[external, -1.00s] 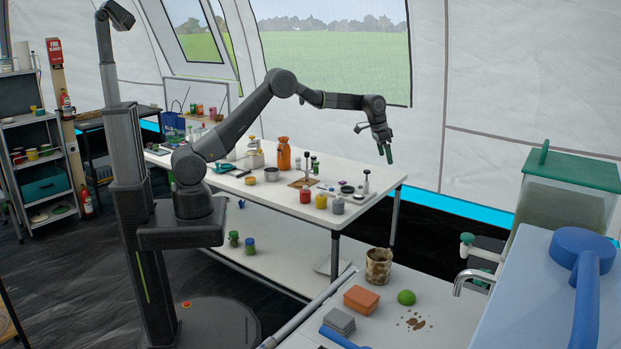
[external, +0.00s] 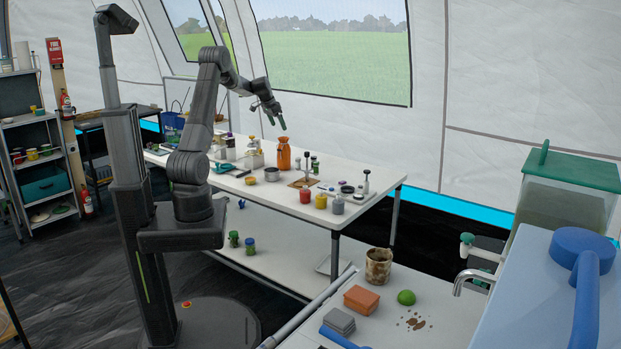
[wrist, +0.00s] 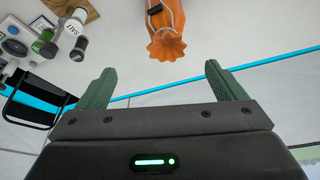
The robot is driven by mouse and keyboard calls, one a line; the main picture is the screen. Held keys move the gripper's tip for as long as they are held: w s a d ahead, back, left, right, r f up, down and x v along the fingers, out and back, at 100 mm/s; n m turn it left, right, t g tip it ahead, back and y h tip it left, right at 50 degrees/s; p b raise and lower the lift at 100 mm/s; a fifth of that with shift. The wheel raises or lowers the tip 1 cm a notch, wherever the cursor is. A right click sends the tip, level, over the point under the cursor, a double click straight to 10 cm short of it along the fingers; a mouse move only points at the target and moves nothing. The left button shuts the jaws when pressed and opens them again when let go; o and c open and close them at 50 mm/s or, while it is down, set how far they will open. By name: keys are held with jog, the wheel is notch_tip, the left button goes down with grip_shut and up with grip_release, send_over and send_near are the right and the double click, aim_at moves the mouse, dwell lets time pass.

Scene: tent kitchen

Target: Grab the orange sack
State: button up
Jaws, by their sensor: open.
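The orange sack (external: 284,154) stands upright on the long white table in the external view, its neck tied and its top flared. In the wrist view the orange sack (wrist: 166,34) shows at the top centre, seen from above, ahead of and between the fingers. My gripper (external: 277,121) is above the table, over the sack and slightly left of it. Its green fingers (wrist: 163,88) are spread apart with nothing between them, and they do not touch the sack.
The white table (external: 270,194) also holds a metal pot (external: 272,174), a red jar (external: 306,195), a yellow jar (external: 321,201) and green bottles (external: 315,164) near the sack. In the wrist view a salt shaker (wrist: 75,47) lies to the left. The air around my gripper is clear.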

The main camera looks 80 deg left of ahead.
aim_at(284, 146)
jog(key=x, duration=0.2)
jog(key=p+x, duration=0.1)
jog(key=x, duration=0.2)
jog(key=s+x, duration=0.1)
jog(key=x, duration=0.2)
jog(key=shift+a+f, duration=0.2)
jog(key=shift+a, duration=0.05)
jog(key=shift+s+p+x, duration=0.1)
jog(key=shift+p+x, duration=0.5)
jog(key=shift+x, duration=0.75)
jog(key=shift+s+p+x, duration=0.15)
jog(key=shift+p+x, duration=0.4)
jog(key=shift+x, duration=0.8)
jog(key=shift+d, duration=0.1)
jog(key=c, duration=1.5)
